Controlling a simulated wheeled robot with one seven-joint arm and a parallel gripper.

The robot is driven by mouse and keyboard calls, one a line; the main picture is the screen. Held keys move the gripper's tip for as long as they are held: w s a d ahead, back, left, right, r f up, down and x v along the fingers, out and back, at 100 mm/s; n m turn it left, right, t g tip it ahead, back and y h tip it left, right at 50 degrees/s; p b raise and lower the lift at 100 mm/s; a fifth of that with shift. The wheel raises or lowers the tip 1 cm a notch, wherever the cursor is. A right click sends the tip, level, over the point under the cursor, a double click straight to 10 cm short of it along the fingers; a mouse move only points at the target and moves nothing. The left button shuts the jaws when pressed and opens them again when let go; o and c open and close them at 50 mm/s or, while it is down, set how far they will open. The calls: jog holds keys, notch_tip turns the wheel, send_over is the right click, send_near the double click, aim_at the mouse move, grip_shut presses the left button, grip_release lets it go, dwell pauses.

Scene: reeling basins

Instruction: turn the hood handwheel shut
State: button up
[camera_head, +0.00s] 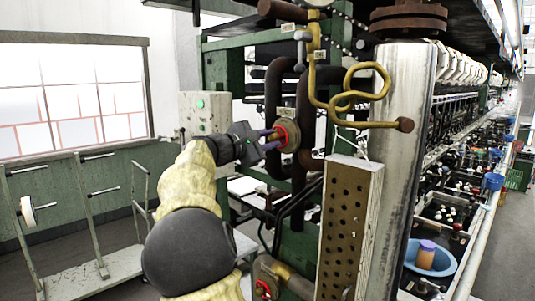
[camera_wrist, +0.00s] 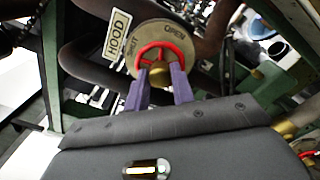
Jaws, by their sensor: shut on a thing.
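The hood handwheel is a small red ring (camera_wrist: 165,46) in front of a round tan dial plate (camera_wrist: 190,55). The plate is lettered OPEN and, partly legible, SHUT, and a white HOOD label (camera_wrist: 117,35) is beside it. In the head view the red handwheel (camera_head: 291,131) sits on dark pipework on the green frame. My gripper (camera_wrist: 160,74) has its two purple fingers on either side of the wheel's near rim and is shut on it. In the head view my gripper (camera_head: 272,140) reaches the wheel from the left. The fingertips' exact contact is partly hidden.
A second red handwheel (camera_head: 263,289) is lower down, and its edge shows at the wrist view's right. A perforated box (camera_head: 350,230) and a steel column (camera_head: 400,150) stand to the right. A grey control box (camera_head: 204,112) is behind my wrist. A trolley (camera_head: 85,280) stands left.

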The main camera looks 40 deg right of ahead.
jog(key=m+b, duration=0.3)
jog(key=m, duration=0.1)
jog(key=m+b, duration=0.3)
jog(key=m, duration=0.2)
jog(key=m+b, duration=0.3)
jog(key=m, duration=0.1)
jog(key=shift+f+m, duration=0.25)
jog(key=shift+m, duration=0.05)
jog(key=shift+r+m, duration=0.2)
jog(key=shift+m, duration=0.7)
jog(key=o, duration=0.9)
jog(key=shift+c, duration=0.2)
jog(key=shift+s, duration=0.1)
jog(key=a+b, duration=0.2)
jog(key=a, duration=0.5)
jog(key=shift+s+b, duration=0.15)
jog(key=shift+b, duration=0.25)
